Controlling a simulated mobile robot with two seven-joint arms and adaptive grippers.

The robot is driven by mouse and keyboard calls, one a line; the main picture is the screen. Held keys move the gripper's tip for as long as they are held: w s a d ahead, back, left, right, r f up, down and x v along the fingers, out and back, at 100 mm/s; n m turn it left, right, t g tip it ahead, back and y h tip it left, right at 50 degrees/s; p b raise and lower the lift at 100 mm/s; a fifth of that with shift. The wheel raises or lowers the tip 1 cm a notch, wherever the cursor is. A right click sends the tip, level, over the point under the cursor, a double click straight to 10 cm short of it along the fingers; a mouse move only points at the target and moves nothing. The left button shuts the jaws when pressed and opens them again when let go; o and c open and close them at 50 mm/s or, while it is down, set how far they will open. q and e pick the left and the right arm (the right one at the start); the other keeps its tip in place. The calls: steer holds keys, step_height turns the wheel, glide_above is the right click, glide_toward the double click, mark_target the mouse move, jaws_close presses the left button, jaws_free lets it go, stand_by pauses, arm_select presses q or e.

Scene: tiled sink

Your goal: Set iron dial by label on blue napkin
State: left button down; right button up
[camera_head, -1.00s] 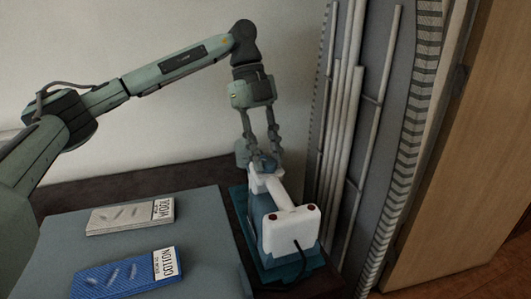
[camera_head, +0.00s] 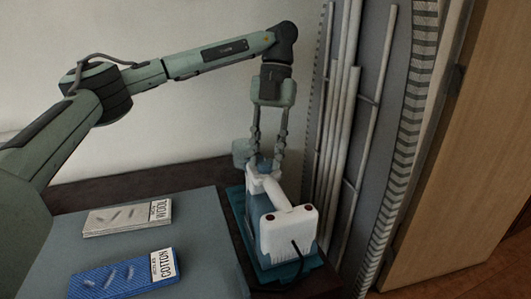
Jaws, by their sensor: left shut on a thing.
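A white and blue iron (camera_head: 287,228) stands on a teal stand (camera_head: 238,215), its red-dotted rear end and black cord toward me. My left gripper (camera_head: 266,160) points down, its fingers shut around the small blue dial area at the far end of the iron's handle. The fingers and handle mostly hide the dial, and I cannot read its setting. A blue napkin (camera_head: 105,280) lies at the front left, with a white label (camera_head: 163,264) reading COTTON. A pale grey napkin (camera_head: 115,219) behind it has a label (camera_head: 160,210) reading WOOL. My right gripper is not in view.
The napkins lie on a grey-blue board (camera_head: 205,243) on a dark table (camera_head: 110,190). An upright ironing board (camera_head: 345,120) with metal legs stands close to the right of the iron. A wooden door (camera_head: 460,170) is farther right. A pale wall is behind.

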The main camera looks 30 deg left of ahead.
arm_select(q)
steer(key=shift+d+m+y, duration=0.1)
steer(key=shift+m+y, duration=0.3)
steer(key=shift+m, duration=0.6)
steer(key=c, duration=1.2)
jaws_free()
steer(key=shift+o, duration=0.2)
steer(key=v, duration=1.2)
